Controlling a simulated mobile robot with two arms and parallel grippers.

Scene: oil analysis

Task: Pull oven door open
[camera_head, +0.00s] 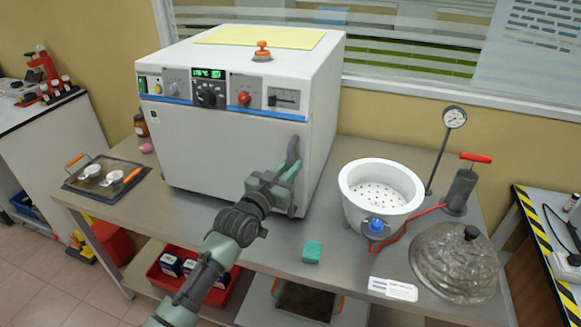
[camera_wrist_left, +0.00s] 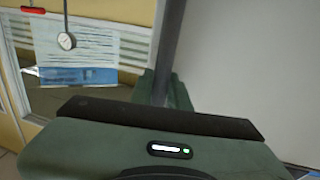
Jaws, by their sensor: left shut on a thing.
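The white oven (camera_head: 200,100) stands on the steel table with its front door (camera_head: 225,150) facing me. The door looks closed against the body. A dark vertical handle (camera_head: 294,150) is at the door's right side. My left gripper (camera_head: 289,172) is shut on the handle, with its green fingers around the bar. In the left wrist view the handle (camera_wrist_left: 168,50) runs upward from between the green fingers (camera_wrist_left: 165,92), and the pale door face (camera_wrist_left: 250,70) fills the right side. My right gripper is not in view.
A green sponge (camera_head: 312,252) lies in front. A tray (camera_head: 107,176) lies left of the oven.

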